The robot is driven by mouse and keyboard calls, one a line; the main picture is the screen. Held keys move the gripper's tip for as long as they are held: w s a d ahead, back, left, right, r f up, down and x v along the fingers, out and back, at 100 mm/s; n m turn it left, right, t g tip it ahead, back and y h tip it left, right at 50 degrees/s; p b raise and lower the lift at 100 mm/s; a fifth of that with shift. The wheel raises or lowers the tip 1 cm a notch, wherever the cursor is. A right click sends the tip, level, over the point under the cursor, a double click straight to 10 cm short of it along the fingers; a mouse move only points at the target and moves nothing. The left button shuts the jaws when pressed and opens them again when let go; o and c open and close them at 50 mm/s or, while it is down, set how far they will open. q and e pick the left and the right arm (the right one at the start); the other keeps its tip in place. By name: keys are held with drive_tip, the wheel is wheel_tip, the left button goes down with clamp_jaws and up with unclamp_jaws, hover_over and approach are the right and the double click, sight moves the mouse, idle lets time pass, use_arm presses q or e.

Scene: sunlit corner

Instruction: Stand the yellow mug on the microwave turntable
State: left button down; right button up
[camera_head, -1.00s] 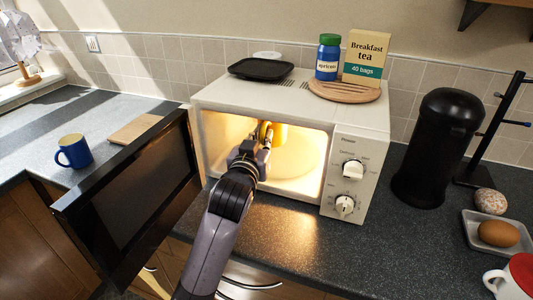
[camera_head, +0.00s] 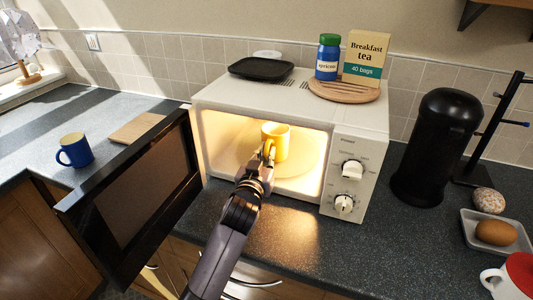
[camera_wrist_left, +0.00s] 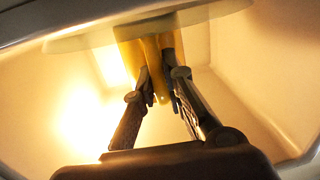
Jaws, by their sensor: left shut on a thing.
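The yellow mug (camera_head: 277,138) is upright inside the lit microwave (camera_head: 228,90), over the pale round turntable (camera_head: 304,164). My left gripper (camera_head: 268,152) reaches in through the open front and is shut on the mug's handle side. In the left wrist view, the gripper (camera_wrist_left: 161,84) has its fingers at the yellow mug (camera_wrist_left: 133,55), with the turntable (camera_wrist_left: 205,16) along the top. I cannot tell whether the mug's base touches the turntable. My right gripper is not in view.
The dark microwave door (camera_head: 140,195) hangs open on the left. A black tray (camera_head: 261,68), a blue jar (camera_head: 328,58) and a tea box (camera_head: 366,59) are on top of the microwave. A blue mug (camera_head: 74,150) stands on the left counter; a black canister (camera_head: 437,150) stands right.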

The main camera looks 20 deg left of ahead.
use_arm(q)
drive_tip(key=c, duration=2.1)
unclamp_jaws()
drive_tip(key=shift+f, duration=0.1)
drive_tip(key=o, duration=0.4)
drive_tip(key=shift+o, duration=0.2)
drive_tip(key=s+d+b, duration=0.1)
drive_tip(key=s, duration=1.1)
drive_tip(key=shift+r, duration=0.3)
